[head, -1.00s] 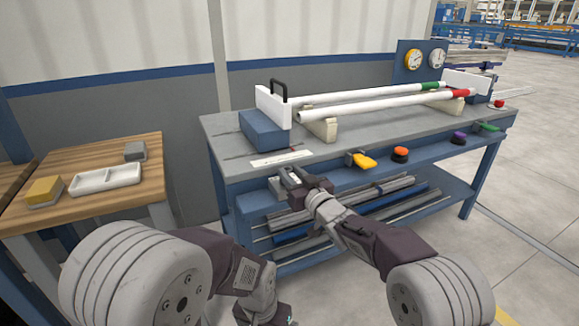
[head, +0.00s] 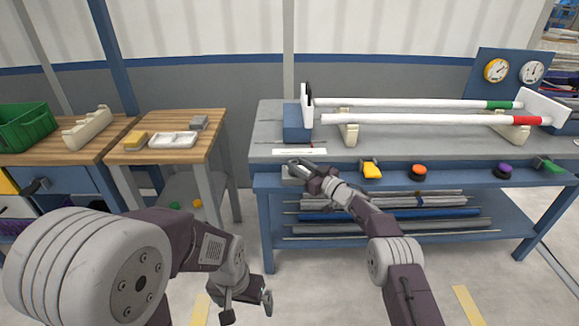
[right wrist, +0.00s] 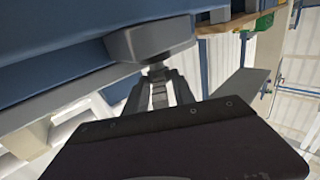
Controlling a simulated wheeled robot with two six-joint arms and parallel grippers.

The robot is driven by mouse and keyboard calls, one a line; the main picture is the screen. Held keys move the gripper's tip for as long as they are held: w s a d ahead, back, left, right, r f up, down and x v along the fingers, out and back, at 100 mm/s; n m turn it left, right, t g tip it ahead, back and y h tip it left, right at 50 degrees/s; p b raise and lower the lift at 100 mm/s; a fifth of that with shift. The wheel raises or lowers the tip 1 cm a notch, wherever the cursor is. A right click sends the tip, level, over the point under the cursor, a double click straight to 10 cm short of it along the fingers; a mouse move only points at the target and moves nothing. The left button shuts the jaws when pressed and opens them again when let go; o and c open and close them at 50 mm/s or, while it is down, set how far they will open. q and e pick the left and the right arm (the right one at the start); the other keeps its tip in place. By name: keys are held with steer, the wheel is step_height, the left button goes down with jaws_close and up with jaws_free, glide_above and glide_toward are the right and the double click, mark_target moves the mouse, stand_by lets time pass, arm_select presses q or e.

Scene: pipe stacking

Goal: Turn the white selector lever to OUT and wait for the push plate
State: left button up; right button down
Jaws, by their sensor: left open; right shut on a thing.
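My right gripper (head: 297,165) is shut at the grey selector housing (head: 291,181) on the left end of the bench front. In the right wrist view its fingers (right wrist: 157,75) close on a small stem under the housing (right wrist: 150,42). The fingers hide most of the lever, and I cannot read its setting. The white push plate (head: 307,106) stands upright against a blue block (head: 294,124) with a dark handle, beside the left ends of two white pipes. My left gripper (head: 248,304) is open and empty, low in front of the floor, away from the bench.
Pipes lie on cream supports (head: 347,135). A wooden table (head: 160,156) with a white tray (head: 172,140) stands left. Two gauges are at back right.

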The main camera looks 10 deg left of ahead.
steer(key=shift+r, duration=0.1)
stand_by(0.4)
steer(key=c, duration=1.4)
jaws_free()
steer(key=shift+c, duration=0.2)
steer(key=shift+w, duration=0.1)
